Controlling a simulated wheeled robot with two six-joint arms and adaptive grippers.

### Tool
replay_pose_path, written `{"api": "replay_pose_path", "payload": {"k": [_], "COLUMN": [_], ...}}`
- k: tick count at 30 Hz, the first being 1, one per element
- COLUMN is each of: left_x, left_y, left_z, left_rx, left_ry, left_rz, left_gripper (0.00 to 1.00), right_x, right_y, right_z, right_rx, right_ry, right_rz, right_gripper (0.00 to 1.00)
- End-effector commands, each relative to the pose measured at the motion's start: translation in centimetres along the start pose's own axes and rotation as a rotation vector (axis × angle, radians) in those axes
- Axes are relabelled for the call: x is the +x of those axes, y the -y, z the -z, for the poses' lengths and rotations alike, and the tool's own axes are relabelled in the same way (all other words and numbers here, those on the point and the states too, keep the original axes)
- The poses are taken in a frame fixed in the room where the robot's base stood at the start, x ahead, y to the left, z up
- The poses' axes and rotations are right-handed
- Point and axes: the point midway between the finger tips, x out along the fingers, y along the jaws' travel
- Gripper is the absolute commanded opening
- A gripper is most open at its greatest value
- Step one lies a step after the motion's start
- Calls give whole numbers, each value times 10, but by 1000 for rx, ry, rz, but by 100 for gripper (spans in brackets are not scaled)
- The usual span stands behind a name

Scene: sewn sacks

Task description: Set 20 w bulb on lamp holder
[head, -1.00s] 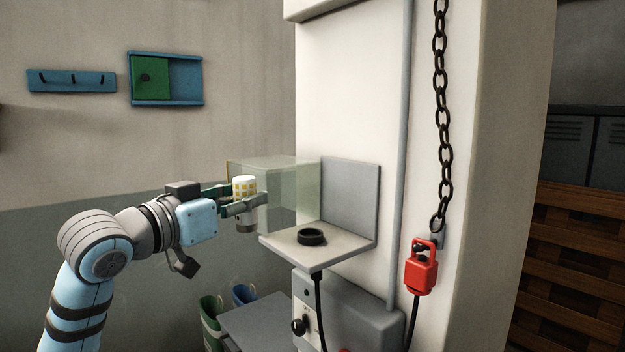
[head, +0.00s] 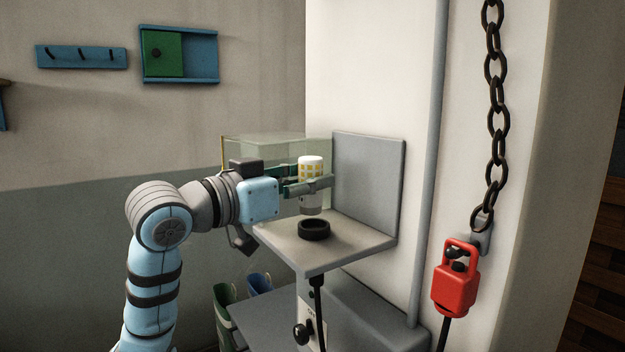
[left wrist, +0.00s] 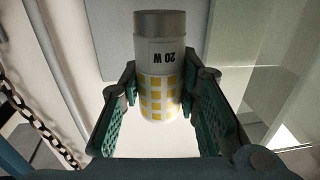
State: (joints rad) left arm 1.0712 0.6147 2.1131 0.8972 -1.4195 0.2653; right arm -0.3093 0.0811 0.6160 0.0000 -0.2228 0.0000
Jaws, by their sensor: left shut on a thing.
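The 20 W bulb (head: 311,165) is a white cylinder with yellow squares and a grey base. Its "20 W" label reads upside down in the left wrist view (left wrist: 162,55). My left gripper (head: 308,186) is shut on it around the middle. The bulb is upright, with its grey base down, just above the lamp holder. The lamp holder (head: 314,231) is a black ring on a grey shelf (head: 289,249). A small gap shows between the bulb and the ring in the head view. My right gripper is not in view.
A clear greenish panel box (head: 270,150) stands behind my left gripper, at the shelf's left. A grey back plate (head: 368,190) rises behind the shelf. A red padlock-like box (head: 455,285) hangs by a chain (head: 497,120) on the right. Below are a knob (head: 302,334) and bins (head: 224,312).

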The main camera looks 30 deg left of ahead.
Motion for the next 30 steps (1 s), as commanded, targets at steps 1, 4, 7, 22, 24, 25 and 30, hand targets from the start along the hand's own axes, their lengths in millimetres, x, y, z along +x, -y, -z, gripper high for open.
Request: {"api": "replay_pose_path", "payload": {"k": [1,4,7,22,24,25,30], "left_x": [1,2,2,1,2,2,5], "left_y": [1,2,2,3,3,4,4], "left_z": [-16,-24,-26,-23,-22,-22,-21], "left_rx": [-2,-2,-2,-2,-2,-2,-1], "left_ry": [1,2,2,2,3,3,2], "left_rz": [0,2,3,5,5,5,5], "left_gripper": [2,2,2,0,0,0,0], "right_x": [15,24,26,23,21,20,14], "right_y": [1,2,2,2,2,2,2], "right_z": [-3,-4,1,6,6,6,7], "right_rx": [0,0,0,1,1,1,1], "right_ry": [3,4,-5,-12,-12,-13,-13], "right_rz": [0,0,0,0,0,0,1], "right_gripper": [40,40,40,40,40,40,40]}}
